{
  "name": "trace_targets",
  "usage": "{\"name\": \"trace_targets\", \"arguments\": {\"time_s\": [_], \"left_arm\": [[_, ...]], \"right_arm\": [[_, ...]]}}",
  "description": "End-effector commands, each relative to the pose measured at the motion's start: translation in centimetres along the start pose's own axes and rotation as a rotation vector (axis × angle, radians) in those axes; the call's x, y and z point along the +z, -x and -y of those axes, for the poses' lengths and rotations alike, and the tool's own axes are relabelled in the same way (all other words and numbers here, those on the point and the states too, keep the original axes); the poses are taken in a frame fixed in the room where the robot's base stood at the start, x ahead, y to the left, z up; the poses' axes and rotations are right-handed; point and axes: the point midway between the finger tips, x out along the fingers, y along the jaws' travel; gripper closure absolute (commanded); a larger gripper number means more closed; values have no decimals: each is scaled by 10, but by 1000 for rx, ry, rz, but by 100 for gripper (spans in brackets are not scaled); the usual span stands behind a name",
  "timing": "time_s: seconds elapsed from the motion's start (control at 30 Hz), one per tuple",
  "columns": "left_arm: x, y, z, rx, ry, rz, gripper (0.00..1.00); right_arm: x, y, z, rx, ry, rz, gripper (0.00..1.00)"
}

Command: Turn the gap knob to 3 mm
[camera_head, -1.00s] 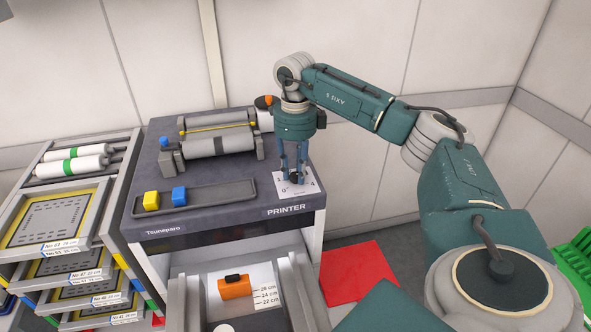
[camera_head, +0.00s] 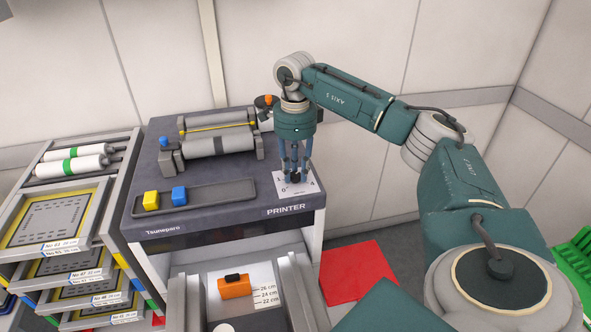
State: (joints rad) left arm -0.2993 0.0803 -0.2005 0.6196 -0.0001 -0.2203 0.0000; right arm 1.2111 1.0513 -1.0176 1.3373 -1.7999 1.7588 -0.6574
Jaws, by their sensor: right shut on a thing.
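The gap knob (camera_head: 295,179) is a small dark knob on a white dial plate (camera_head: 304,189) at the right front of the printer top. Some printed numbers show on the plate, among them 0 and 4; the knob's pointer is too small to read. My right gripper (camera_head: 295,175) points straight down over the plate, its blue fingers shut on the knob. The fingers hide part of the knob and dial. The printer (camera_head: 230,226) has a dark top with its name on the front edge. My left gripper is not in view.
Rollers (camera_head: 220,145) stand behind. A rack (camera_head: 50,215) stands left.

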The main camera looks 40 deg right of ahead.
Motion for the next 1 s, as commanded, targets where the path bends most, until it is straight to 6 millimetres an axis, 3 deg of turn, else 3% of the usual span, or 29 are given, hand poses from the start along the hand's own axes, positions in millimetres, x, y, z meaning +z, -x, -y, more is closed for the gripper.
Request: {"name": "trace_targets", "arguments": {"time_s": [0.27, 0.3, 0.37, 0.73, 0.87, 1.0], "left_arm": [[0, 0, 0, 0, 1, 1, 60], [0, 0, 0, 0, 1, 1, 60], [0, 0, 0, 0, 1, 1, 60], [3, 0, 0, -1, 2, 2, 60], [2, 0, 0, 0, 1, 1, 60], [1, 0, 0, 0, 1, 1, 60]], "right_arm": [[2, 4, 3, -11, -2, 10, 100], [2, 4, 3, -11, -2, 10, 66], [2, 4, 3, -10, -2, 9, 55], [1, 7, 1, -5, -2, 4, 55], [1, 25, 2, -6, -2, 6, 55], [1, 56, 2, -8, -2, 7, 55]]}}
